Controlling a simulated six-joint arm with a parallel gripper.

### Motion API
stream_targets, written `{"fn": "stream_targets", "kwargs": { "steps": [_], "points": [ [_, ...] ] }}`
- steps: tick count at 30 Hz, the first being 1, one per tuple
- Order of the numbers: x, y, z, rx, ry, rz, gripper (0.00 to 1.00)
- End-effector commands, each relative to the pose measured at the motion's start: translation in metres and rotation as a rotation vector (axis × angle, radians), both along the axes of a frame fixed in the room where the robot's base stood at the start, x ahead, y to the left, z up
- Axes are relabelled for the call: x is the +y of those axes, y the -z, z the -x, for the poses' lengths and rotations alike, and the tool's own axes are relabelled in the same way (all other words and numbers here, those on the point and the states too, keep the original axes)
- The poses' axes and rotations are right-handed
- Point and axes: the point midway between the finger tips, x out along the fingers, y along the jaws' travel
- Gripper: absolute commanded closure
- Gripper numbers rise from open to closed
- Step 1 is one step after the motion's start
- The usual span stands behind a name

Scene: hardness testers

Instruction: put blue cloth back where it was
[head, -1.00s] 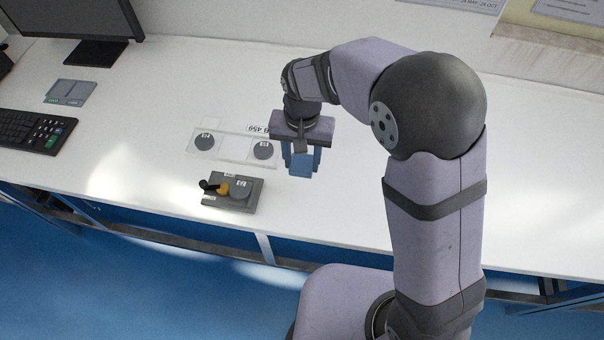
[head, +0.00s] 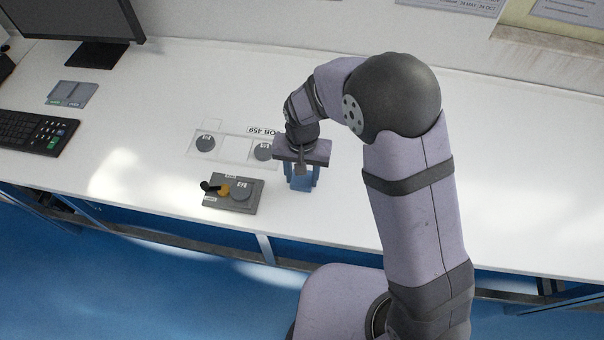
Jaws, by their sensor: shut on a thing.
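My gripper (head: 301,183) points down over the white bench, to the right of the grey fixture. It is shut on the blue cloth (head: 301,182), which shows as a small blue patch between the blue-looking fingers. My gripper body and fingers hide part of the cloth. I cannot tell whether the cloth touches the bench top.
The grey fixture (head: 222,204) with a black lever, an orange part and a round disc stands close on the left. A clear tray (head: 233,148) with grey discs and a label (head: 266,131) lies behind it. A keyboard (head: 30,131) is far left. The bench (head: 520,190) is clear on the right.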

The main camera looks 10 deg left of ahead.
Motion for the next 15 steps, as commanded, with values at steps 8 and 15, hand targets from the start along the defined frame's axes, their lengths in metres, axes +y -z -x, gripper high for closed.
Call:
{"fn": "stream_targets", "kwargs": {
  "steps": [8,15],
  "points": [
    [0.0000,0.0032,0.0000,0.000,0.000,0.000,0.50],
    [0.0000,0.0029,0.0001,0.000,0.000,0.000,0.38]
  ]
}}
